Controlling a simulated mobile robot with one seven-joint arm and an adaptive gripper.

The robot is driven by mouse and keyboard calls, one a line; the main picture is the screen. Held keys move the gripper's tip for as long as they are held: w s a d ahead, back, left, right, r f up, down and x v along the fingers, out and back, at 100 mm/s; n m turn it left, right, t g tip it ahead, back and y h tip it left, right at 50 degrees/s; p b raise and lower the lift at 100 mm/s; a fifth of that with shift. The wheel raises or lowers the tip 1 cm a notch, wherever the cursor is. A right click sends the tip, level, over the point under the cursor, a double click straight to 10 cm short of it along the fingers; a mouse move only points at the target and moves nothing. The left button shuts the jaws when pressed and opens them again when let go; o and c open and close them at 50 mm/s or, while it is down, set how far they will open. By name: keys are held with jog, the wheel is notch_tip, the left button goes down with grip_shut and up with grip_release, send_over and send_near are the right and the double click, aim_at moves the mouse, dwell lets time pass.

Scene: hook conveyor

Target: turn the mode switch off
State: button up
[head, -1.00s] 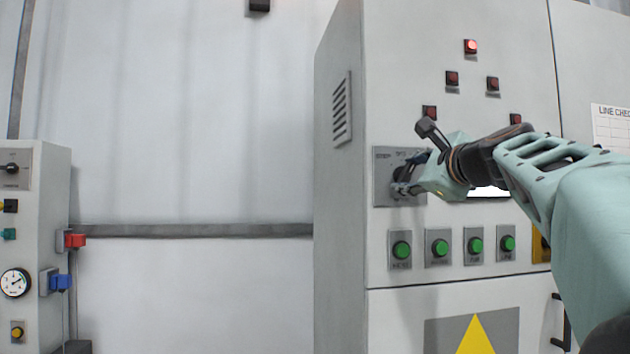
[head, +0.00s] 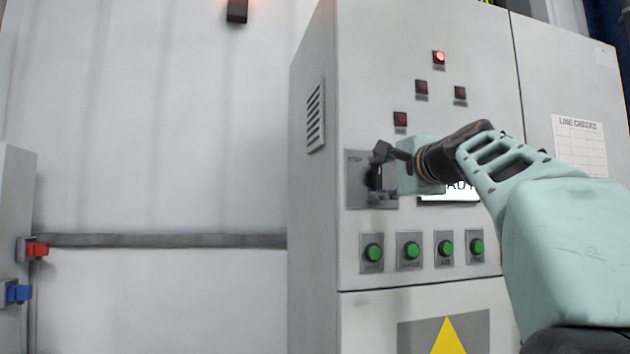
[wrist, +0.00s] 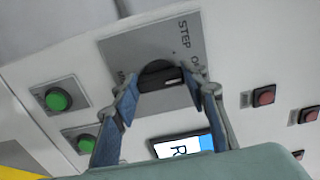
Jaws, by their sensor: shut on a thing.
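The mode switch is a black rotary knob (wrist: 160,74) on a grey plate (head: 356,182) on the tall cabinet's front. The plate also shows in the wrist view (wrist: 120,45), with the lettering "STEP" and a partly hidden label starting with "O". A pale mark on the knob points toward the right finger in the wrist view; which setting it lines up with I cannot tell. My gripper (head: 384,172) is at the plate, shut on the knob, with one blue-grey finger on each side (wrist: 168,84). In the head view the gripper hides most of the knob.
Green buttons (head: 408,250) sit below the switch. A lit red lamp (head: 439,57) and several dark red ones are above. A display (head: 450,191) is partly behind my arm. A smaller cabinet with red (head: 38,250) and blue (head: 18,293) parts stands left; open wall between.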

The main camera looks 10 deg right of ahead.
dwell(0.3)
jog(key=o, duration=1.2)
jog(key=shift+c, duration=0.2)
jog(key=shift+r, duration=0.1)
